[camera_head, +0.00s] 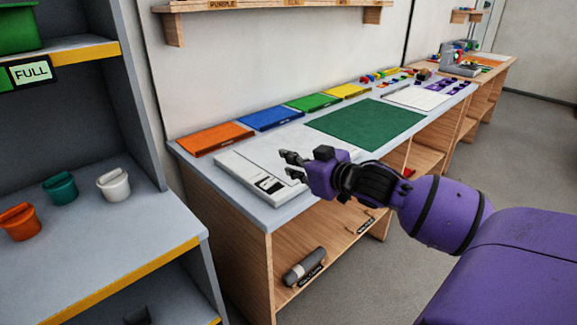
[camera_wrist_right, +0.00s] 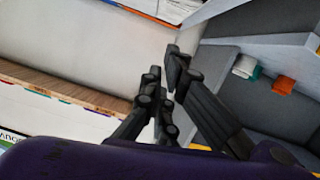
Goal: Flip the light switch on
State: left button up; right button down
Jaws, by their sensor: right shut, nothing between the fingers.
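I cannot make out a light switch in either view. My right gripper (camera_head: 291,166) is shut and empty, held over the front part of the workbench (camera_head: 285,215) near a flat white device (camera_head: 262,181) with a dark strip. In the right wrist view the gripper's dark fingers (camera_wrist_right: 171,78) point toward the pale wall (camera_wrist_right: 110,45), with nothing between them. My left gripper is not in view.
Orange (camera_head: 215,138), blue (camera_head: 268,117), green (camera_head: 313,102) and yellow (camera_head: 346,91) trays line the bench's back, with a green mat (camera_head: 365,124) in front. A wooden shelf (camera_head: 280,4) hangs above. Grey shelving (camera_head: 150,240) with small bins stands left. Floor at right is clear.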

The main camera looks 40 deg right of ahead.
send_over(275, 182)
jog(key=shift+a+f+b, duration=0.3)
jog(key=shift+a+f, duration=0.05)
jog(key=shift+f, duration=0.55)
jog(key=f, duration=0.2)
jog(key=shift+d+f, duration=0.2)
jog(key=shift+f, duration=0.2)
jog(key=shift+d+f, duration=0.15)
jog(key=shift+f, duration=0.5)
